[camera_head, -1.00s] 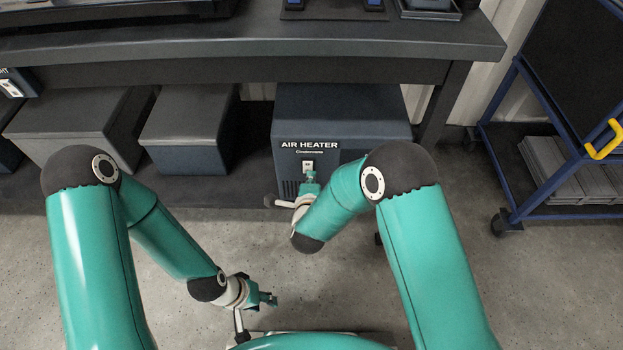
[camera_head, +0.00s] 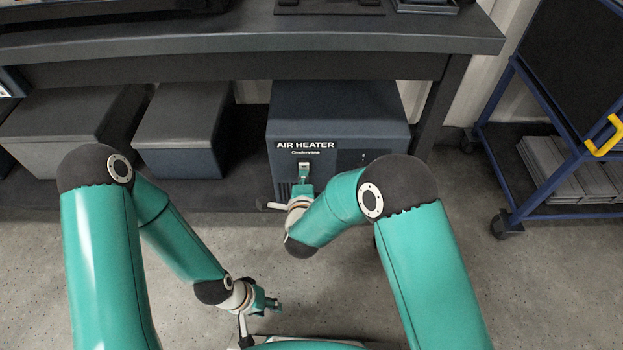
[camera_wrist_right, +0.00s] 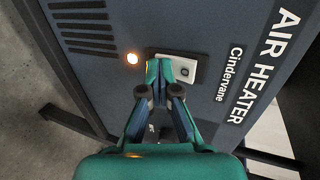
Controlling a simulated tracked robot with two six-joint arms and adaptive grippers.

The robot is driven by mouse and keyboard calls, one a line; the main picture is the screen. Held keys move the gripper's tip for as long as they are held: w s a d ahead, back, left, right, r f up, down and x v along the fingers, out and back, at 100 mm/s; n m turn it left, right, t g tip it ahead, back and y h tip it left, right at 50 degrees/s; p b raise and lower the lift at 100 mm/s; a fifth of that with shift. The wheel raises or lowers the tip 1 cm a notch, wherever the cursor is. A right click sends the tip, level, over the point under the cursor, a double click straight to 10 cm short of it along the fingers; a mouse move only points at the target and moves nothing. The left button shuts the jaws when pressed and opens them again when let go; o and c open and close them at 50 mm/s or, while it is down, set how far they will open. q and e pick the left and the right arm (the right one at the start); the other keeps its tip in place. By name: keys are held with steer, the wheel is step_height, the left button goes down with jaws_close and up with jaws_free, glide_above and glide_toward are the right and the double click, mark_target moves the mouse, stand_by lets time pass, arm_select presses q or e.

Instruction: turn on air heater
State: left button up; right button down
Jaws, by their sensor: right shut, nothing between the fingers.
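The air heater (camera_head: 340,120) is a dark blue-grey box under the bench, with white lettering on its front. In the right wrist view the heater front (camera_wrist_right: 190,25) shows a pale switch plate (camera_wrist_right: 182,68) with a round mark. A small lamp (camera_wrist_right: 132,58) beside the plate glows orange. My right gripper (camera_head: 303,173) is shut and empty. In the right wrist view its fingertips (camera_wrist_right: 158,66) are at the switch plate and cover part of it; I cannot tell whether they touch. My left gripper (camera_head: 272,303) hangs low over the floor, away from the heater; its jaw state is unclear.
The bench top (camera_head: 250,37) overhangs the heater. Grey storage boxes (camera_head: 182,115) stand to the heater's left. A blue-framed cart (camera_head: 555,190) with a yellow handle (camera_head: 605,137) is at the right. Concrete floor (camera_head: 450,260) is open between heater and cart.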

steer(key=shift+w+r, duration=0.1)
steer(key=shift+r, duration=0.6)
steer(key=v, duration=0.7)
steer(key=shift+s, duration=0.3)
steer(key=shift+f, duration=0.1)
